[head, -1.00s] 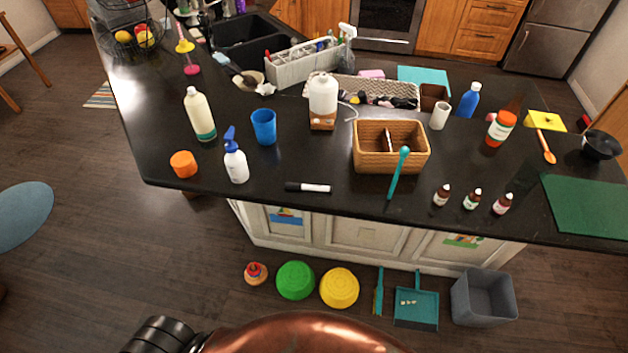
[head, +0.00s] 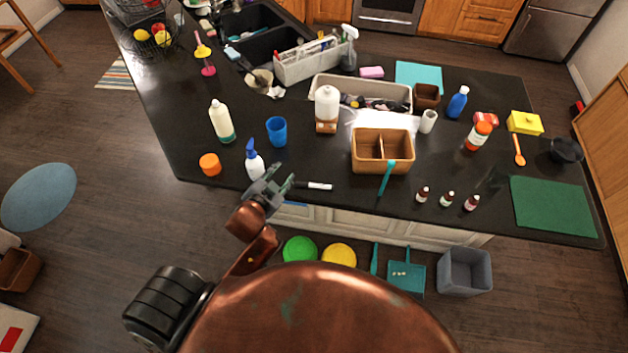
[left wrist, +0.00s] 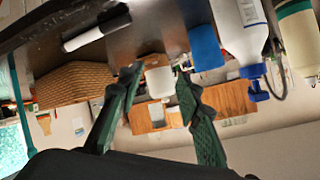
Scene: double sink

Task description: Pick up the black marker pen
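The black marker pen (head: 316,186) lies flat near the front edge of the dark counter, its white barrel showing in the head view. In the left wrist view the marker (left wrist: 96,33) shows whole, with a white barrel and a black cap. My right gripper is not in view.
A white pump bottle (head: 254,163) with a blue top stands just left and behind the left gripper. A blue cup (head: 277,132) stands behind it. A brown divided basket (head: 383,170) with a teal utensil (head: 387,178) is to the right. Small bottles (head: 447,199) stand further right.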

